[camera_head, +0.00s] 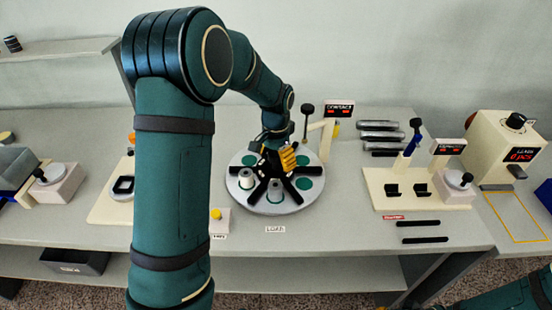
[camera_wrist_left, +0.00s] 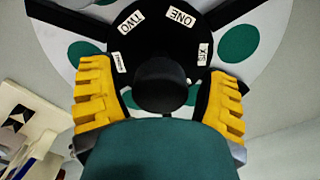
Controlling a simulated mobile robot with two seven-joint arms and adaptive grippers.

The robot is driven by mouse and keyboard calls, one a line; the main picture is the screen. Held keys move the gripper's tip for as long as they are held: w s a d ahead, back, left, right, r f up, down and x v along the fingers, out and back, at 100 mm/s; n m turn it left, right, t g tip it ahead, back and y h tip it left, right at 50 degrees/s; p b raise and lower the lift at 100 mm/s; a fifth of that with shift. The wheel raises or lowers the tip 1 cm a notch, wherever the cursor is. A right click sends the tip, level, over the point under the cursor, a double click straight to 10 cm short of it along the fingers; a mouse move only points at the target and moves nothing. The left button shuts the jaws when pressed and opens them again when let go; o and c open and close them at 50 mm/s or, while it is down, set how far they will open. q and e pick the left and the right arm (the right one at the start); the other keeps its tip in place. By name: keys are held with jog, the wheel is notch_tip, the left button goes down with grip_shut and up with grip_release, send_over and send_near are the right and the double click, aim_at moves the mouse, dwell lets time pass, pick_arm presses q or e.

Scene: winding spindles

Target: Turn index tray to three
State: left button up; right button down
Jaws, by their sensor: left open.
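The index tray (camera_head: 258,208) is a round pale disc with green round spots and black spokes, on the bench near the middle of the head view. My left gripper (camera_head: 287,158) is over its hub, with yellow fingers. In the left wrist view the tray (camera_wrist_left: 62,35) shows its black hub with labels ONE (camera_wrist_left: 181,18), TWO (camera_wrist_left: 131,21) and SIX (camera_wrist_left: 204,53). Another label on the left is too small to read. A black round knob (camera_wrist_left: 162,82) lies between my open left fingers (camera_wrist_left: 162,105), with gaps on both sides. Part of the hub is hidden by my gripper body.
A yellow button box (camera_head: 217,215) is at front left. A cream fixture (camera_head: 415,190) stands to the right.

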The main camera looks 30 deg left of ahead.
pick_arm(q)
grip_shut()
jog(key=shift+m, duration=0.4)
jog(key=shift+m+p, duration=0.75)
jog(key=shift+m, duration=1.65)
jog(key=shift+d+m+p, duration=0.1)
jog(key=shift+m+p, duration=0.9)
jog(key=shift+m, duration=1.7)
jog(key=shift+s+m, duration=0.1)
jog(key=shift+m, duration=0.4)
